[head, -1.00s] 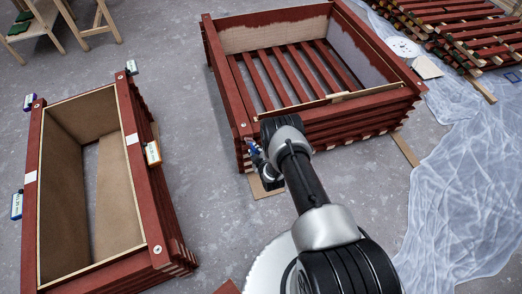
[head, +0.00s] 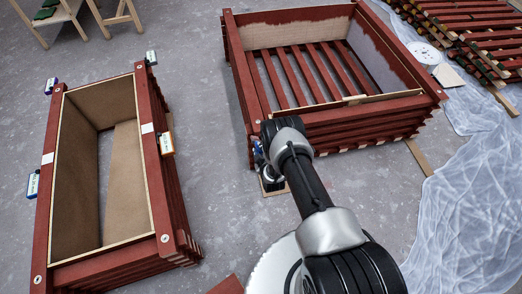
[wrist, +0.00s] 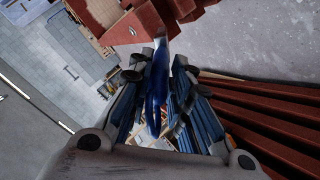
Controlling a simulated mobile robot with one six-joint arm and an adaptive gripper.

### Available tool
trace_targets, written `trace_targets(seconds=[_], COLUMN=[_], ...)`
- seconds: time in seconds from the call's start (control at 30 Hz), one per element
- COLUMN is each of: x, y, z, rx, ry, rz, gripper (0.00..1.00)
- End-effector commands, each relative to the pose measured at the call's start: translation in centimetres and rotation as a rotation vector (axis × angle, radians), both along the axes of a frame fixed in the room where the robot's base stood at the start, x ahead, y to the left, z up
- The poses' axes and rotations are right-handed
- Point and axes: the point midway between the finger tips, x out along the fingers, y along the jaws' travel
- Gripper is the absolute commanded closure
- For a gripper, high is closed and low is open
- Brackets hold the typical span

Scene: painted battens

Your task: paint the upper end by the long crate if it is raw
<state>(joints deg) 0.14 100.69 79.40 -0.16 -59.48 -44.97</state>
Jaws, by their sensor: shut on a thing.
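My gripper (wrist: 156,72) is shut on a slim blue tool (wrist: 155,95), which looks like a paintbrush with a pale tip. In the head view my gripper (head: 262,160) is small and partly hidden by my arm, beside the near left corner of the wide red crate (head: 345,132). In the wrist view the tip points toward a red-painted wood face (wrist: 110,12); I cannot tell whether they touch. The long narrow red crate (head: 158,195) stands at the left. Pale ends show low on its near right corner. I cannot tell which end is the upper one, or its colour.
Small labelled boxes, including an orange one (head: 167,143) and a blue one (head: 33,184), sit on the narrow crate's sides. Plastic sheeting (head: 465,210) covers the floor at right, near stacked red battens (head: 485,50). Grey floor (head: 210,120) lies clear between the crates.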

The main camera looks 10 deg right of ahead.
Motion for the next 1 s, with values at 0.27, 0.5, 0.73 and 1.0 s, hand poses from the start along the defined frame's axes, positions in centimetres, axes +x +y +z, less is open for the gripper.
trace_targets(seconds=[0.27,0.5,0.73,1.0], x=[-2.9,-5.1,-5.7,-5.9], y=[0.0,0.0,0.0,0.0], z=[0.2,0.1,0.0,0.0], rx=[0.000,0.000,0.000,0.000], ry=[0.003,0.003,0.001,0.001], rz=[0.000,0.000,0.000,0.000], gripper=[1.00,1.00,1.00,1.00])
